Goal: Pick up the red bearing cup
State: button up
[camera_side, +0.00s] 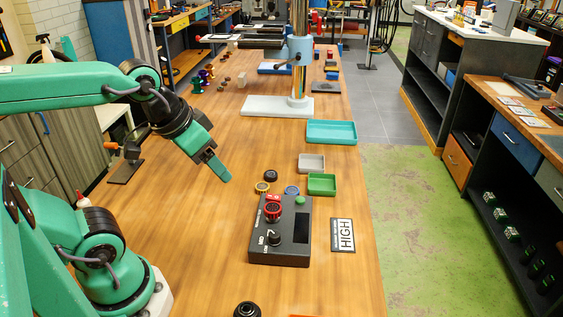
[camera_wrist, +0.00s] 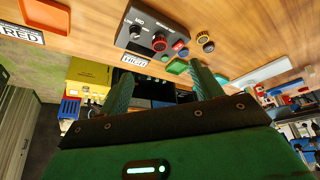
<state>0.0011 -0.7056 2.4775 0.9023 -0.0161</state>
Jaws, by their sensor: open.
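The red bearing cup (camera_side: 273,212), a dark round piece with a red ring, sits on the black control box (camera_side: 294,252), at its upper left by a red switch. It also shows in the wrist view (camera_wrist: 160,42), above the space between my fingers. My gripper (camera_side: 221,174) hangs above the table to the left of the box, tilted down to the right, apart from the cup. In the wrist view my gripper (camera_wrist: 160,85) has its two green fingers spread with nothing between them.
A yellow-ringed cup (camera_side: 262,188), a dark cup (camera_side: 270,175) and a blue-ringed cup (camera_side: 291,190) lie behind the box. A green tray (camera_side: 322,191), a grey tray (camera_side: 311,169) and a teal tray (camera_side: 331,139) stand beyond. A HIGH card (camera_side: 343,250) lies right of the box.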

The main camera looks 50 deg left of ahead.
jog(key=w+f+n+g, duration=0.1)
jog(key=w+f+g, duration=0.2)
jog(key=w, duration=0.4)
jog(key=n+g, duration=0.2)
send_near(273, 207)
jog(key=shift+s, duration=0.3)
jog(key=shift+w+f, duration=0.3)
jog(key=shift+f, duration=0.15)
jog(key=shift+w+f, duration=0.15)
jog(key=shift+f, duration=3.75)
jog(key=shift+c, duration=0.5)
jog(key=c, duration=1.1)
jog(key=shift+r, duration=0.1)
